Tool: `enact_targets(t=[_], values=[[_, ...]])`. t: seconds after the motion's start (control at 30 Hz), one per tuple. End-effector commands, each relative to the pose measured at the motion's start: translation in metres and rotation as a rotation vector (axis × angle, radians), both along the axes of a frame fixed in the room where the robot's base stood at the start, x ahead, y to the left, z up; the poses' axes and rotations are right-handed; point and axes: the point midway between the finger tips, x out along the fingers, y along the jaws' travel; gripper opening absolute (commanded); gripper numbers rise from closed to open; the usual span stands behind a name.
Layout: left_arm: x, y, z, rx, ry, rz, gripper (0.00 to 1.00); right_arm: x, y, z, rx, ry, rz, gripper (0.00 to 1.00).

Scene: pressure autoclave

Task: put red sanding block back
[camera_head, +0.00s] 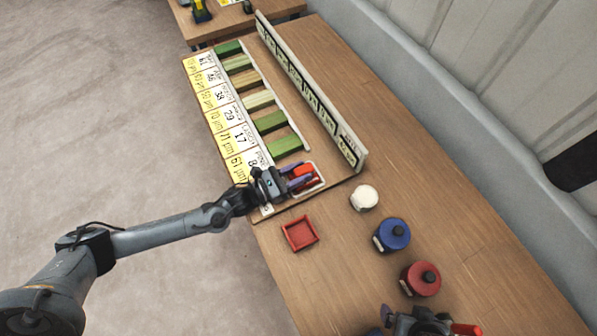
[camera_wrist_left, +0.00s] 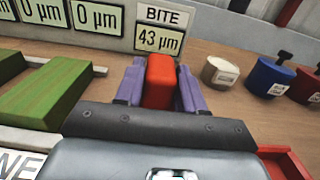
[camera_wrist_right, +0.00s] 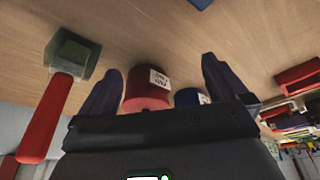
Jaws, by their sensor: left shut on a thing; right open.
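The red sanding block (camera_head: 303,171) is between the fingers of my left gripper (camera_head: 290,180), which is shut on it. They are over the white-edged slot (camera_head: 321,184) at the near end of the rack. In the left wrist view the red block (camera_wrist_left: 160,80) stands out between the purple fingers, in front of the "BITE 43 µm" label (camera_wrist_left: 160,30). I cannot tell whether it touches the slot floor. My right gripper (camera_wrist_right: 160,90) is open and empty above the table; only part of it shows at the bottom of the head view.
Green and tan blocks (camera_head: 270,122) fill the other slots, beside a tall label board (camera_head: 310,90). A shallow red tray (camera_head: 300,234) lies near the rack. White (camera_head: 364,198), blue (camera_head: 392,236) and red (camera_head: 421,279) pots stand right. A red-handled tool (camera_wrist_right: 48,115) is near my right gripper.

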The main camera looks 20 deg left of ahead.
Motion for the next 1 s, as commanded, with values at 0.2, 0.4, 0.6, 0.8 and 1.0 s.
enact_targets(t=[0.2,0.4,0.6,0.8,1.0], values=[[0.0,0.0,-0.003,-0.001,-0.001,0.0,0.04,0.0,0.0,-0.003,0.0,0.0,0.0,1.0],[0.0,0.0,-0.003,0.0,0.0,0.0,0.61,0.0,0.001,-0.003,0.002,0.0,-0.002,1.0],[0.0,0.0,-0.003,0.0,0.0,0.0,0.64,0.0,0.001,-0.003,0.004,0.001,-0.003,1.0],[0.0,0.0,0.002,0.0,0.0,0.0,0.64,0.0,0.001,0.002,0.004,0.001,-0.003,1.0],[-0.018,0.016,-0.002,0.003,0.003,0.0,0.64,0.0,0.001,0.0,0.004,-0.001,-0.003,1.0]])
